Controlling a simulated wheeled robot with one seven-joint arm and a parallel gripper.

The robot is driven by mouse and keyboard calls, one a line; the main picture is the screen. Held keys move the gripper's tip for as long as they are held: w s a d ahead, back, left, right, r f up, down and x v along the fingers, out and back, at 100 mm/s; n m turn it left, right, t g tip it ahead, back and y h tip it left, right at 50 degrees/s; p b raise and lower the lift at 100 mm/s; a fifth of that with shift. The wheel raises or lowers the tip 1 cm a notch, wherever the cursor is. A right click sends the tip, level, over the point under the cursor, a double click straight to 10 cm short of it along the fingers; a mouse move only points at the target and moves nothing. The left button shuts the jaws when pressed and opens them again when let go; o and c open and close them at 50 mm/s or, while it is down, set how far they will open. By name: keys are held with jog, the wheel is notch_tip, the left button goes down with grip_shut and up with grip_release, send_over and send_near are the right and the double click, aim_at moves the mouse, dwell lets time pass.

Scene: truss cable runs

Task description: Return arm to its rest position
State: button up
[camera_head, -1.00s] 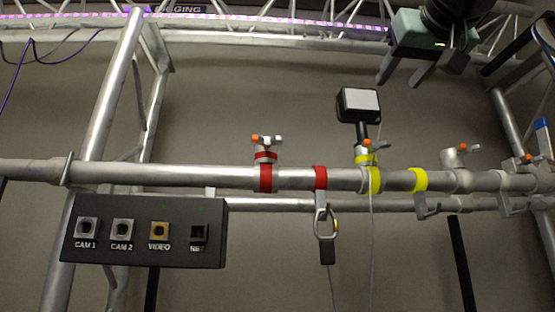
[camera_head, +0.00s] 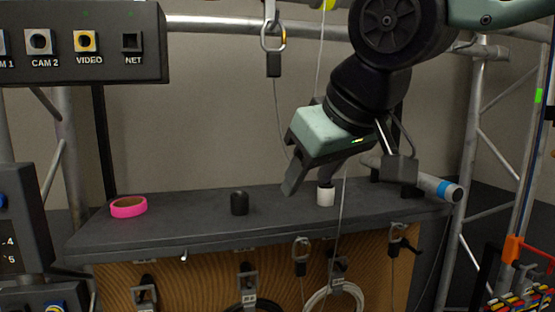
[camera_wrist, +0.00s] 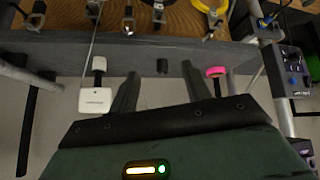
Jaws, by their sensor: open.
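My gripper (camera_head: 312,180) has a pale green body and dark grey fingers. In the head view it points down over the right part of a dark workbench (camera_head: 190,228). The fingers stand apart with nothing between them. The wrist view also shows the open gripper (camera_wrist: 160,88), with the bench beyond the fingertips. In the head view a small white cylinder (camera_head: 326,196) stands on the bench just beyond the fingers, partly covered by my arm. I cannot tell whether they touch.
On the bench are a black cylinder (camera_head: 239,203) and pink tape roll (camera_head: 128,207). Coiled cables hang on its front. Above is a truss pipe (camera_head: 230,27) with a hanging clip (camera_head: 273,40). A connector panel (camera_head: 80,45) is upper left. The wrist view shows a white-faced box (camera_wrist: 95,99).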

jog(key=s+d+f+g+h, duration=0.1)
jog(key=s+d+f+g, duration=0.2)
jog(key=s+f, duration=0.5)
jog(key=s+d+f+g+h, duration=0.2)
jog(key=s+d+f+g, duration=0.2)
jog(key=s+f, duration=0.5)
notch_tip(320, 180, down, 7)
jog(key=shift+s+d+f+n, duration=0.1)
jog(key=shift+s+d+n, duration=0.15)
jog(key=shift+d, duration=1)
jog(key=shift+w, duration=0.1)
